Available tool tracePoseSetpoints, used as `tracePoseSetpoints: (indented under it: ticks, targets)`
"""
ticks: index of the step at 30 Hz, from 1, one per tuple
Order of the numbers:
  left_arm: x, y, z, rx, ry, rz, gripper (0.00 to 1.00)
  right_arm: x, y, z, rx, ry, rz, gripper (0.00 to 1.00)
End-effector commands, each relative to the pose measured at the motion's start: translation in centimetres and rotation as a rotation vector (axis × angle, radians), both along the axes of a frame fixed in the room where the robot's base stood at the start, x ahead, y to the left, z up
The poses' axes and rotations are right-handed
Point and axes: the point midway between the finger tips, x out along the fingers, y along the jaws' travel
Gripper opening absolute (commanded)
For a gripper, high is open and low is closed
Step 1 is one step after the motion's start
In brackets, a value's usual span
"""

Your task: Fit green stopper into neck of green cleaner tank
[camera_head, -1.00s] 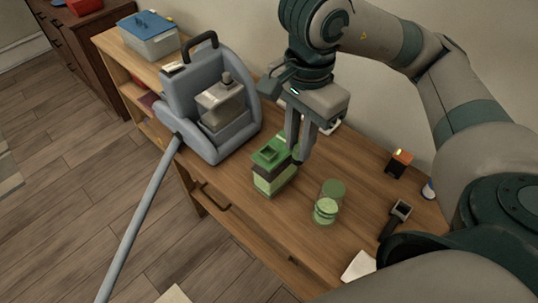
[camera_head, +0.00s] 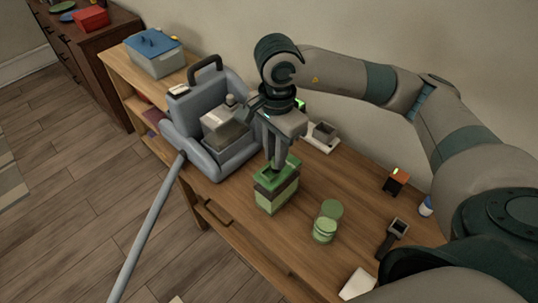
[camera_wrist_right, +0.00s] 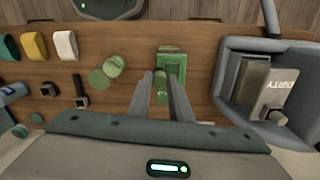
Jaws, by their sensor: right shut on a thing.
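The green cleaner tank (camera_head: 277,195) stands upright on the wooden bench, with a dark band around it. It also shows in the right wrist view (camera_wrist_right: 172,66). My right gripper (camera_head: 275,165) points down at the tank's top. In the right wrist view its fingers (camera_wrist_right: 162,92) are shut on a small green piece, seemingly the green stopper (camera_wrist_right: 160,86). The stopper lines up closely with the tank's top. The fingers hide the neck, so I cannot tell whether the stopper is in it. My left gripper is in neither view.
A grey cleaner machine (camera_head: 176,134) with a long pole stands left of the tank. Bare wood lies in front.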

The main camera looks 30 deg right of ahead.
Motion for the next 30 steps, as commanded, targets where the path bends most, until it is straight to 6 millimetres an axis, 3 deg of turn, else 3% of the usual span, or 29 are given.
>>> tracePoseSetpoints:
  ticks: [3, 8, 20, 30]
  targets:
    - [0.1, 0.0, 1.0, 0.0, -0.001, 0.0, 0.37, 1.7, 0.1, -0.8, -0.001, 0.003, -0.003, 0.0]
    - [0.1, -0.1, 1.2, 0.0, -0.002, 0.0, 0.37, 2.8, 0.1, -1.7, 0.0, 0.001, 0.001, 0.0]
    - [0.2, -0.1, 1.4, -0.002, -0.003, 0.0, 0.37, 2.9, 0.1, -2.0, -0.001, 0.001, 0.0, 0.0]
    - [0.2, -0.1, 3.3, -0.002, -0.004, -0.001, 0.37, 2.9, 0.1, -5.4, 0.0, 0.001, -0.001, 0.0]
